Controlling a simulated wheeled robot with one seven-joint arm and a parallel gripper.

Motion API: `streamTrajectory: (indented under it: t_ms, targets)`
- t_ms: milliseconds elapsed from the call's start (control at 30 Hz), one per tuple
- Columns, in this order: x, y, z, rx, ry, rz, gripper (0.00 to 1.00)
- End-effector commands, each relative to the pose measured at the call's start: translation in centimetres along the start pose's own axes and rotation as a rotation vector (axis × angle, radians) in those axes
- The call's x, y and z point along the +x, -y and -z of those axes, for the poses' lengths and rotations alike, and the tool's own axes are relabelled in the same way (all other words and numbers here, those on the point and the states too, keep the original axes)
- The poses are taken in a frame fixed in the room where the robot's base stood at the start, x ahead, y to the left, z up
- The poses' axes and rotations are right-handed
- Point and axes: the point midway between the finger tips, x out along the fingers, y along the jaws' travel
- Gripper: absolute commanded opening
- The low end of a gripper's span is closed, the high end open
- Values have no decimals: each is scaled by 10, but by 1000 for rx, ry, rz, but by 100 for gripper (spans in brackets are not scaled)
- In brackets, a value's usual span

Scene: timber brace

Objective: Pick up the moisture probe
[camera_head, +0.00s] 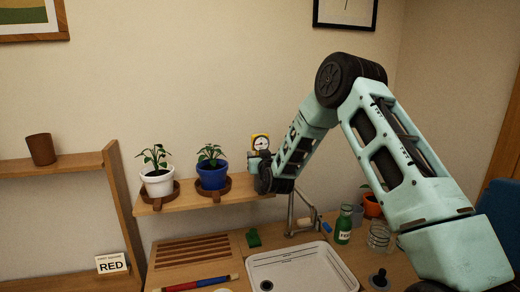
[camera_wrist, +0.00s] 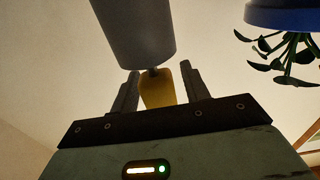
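The moisture probe (camera_head: 260,142) has a yellow body with a round white dial. It shows upright above the right end of the wall shelf, just past my gripper (camera_head: 256,158). In the wrist view, its yellow head (camera_wrist: 158,88) sits between the two fingers of my gripper (camera_wrist: 158,84), with a small gap visible on each side. The fingers are open. A thin stem joins the probe to a grey cylindrical holder (camera_wrist: 133,30), whose lower part is out of frame. In the head view my wrist hides this holder.
A blue pot (camera_head: 212,178) with a plant stands close left of my gripper; it also shows in the wrist view (camera_wrist: 285,14). A white pot (camera_head: 158,183) stands further left on the shelf (camera_head: 233,194). Below are a sink tray (camera_head: 300,268), a green bottle (camera_head: 343,226) and a glass jar (camera_head: 379,236).

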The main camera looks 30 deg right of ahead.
Motion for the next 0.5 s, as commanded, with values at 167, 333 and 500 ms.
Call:
streamTrajectory:
  t_ms: [167,333,500]
  targets:
    - [0,0,0,0,0,0,1]
    - [0,0,1,0,-1,0,1]
    - [0,0,6,0,-3,0,1]
